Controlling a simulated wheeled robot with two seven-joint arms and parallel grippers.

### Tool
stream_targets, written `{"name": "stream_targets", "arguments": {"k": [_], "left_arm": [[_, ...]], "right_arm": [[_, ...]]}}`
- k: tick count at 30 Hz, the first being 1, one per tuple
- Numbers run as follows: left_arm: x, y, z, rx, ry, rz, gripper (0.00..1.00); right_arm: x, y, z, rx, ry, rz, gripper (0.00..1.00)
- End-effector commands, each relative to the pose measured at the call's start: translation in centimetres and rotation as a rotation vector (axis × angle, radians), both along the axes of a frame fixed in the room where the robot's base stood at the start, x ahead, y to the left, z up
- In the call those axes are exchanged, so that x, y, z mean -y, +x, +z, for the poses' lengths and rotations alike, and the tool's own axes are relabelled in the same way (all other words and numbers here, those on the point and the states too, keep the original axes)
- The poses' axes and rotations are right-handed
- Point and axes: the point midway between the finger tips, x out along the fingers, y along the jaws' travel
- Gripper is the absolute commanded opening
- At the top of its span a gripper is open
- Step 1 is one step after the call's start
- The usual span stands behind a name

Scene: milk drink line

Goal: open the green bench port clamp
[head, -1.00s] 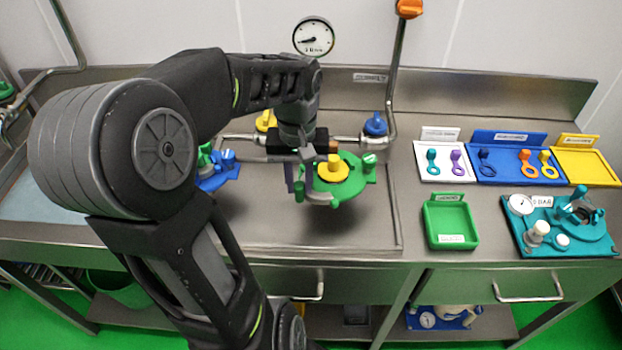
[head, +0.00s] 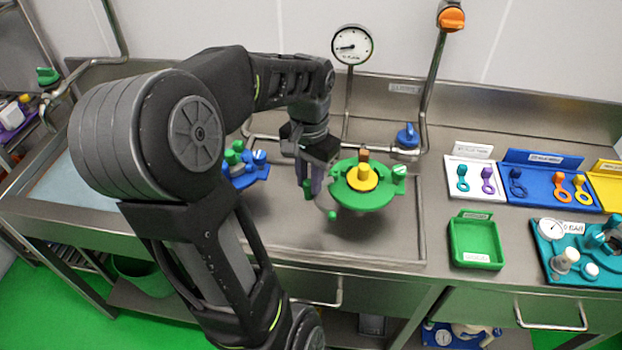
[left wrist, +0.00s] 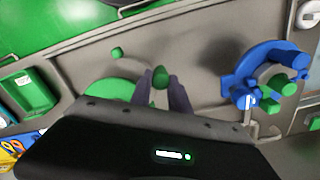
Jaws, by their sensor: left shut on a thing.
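The green bench port (head: 345,199) is a round green plate with a yellow knob (head: 362,177) on top, standing on the steel bench in the head view. Its green disc (left wrist: 108,91) shows partly in the left wrist view, behind my wrist housing. My left gripper (head: 313,190) is just left of the plate, pointing down. Its fingers (left wrist: 165,92) are shut on a small green clamp handle (left wrist: 160,76). A small green knob (head: 332,215) sits just in front of the plate's left side. The clamp's joint is hidden by the gripper. My right gripper is not in view.
A blue fixture with green parts (head: 243,172) stands left of the gripper; it also shows in the left wrist view (left wrist: 240,88). A green tray (head: 476,262), coloured key boards and a teal device (head: 590,262) are to the right. Bench in front is clear.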

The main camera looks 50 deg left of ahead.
Motion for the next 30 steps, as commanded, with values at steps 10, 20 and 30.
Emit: {"name": "stream_targets", "arguments": {"k": [10, 20, 30], "left_arm": [[-0.1, 0.1, 0.1, 0.005, 0.002, 0.001, 0.31], [0.0, 0.1, 0.0, 0.002, 0.001, 0.002, 0.44], [-0.1, 0.1, 2.2, 0.005, 0.004, 0.002, 0.44]], "right_arm": [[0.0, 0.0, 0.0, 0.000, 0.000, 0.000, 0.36], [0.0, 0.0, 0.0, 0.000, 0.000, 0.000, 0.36], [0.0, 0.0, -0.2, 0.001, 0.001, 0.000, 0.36]]}}
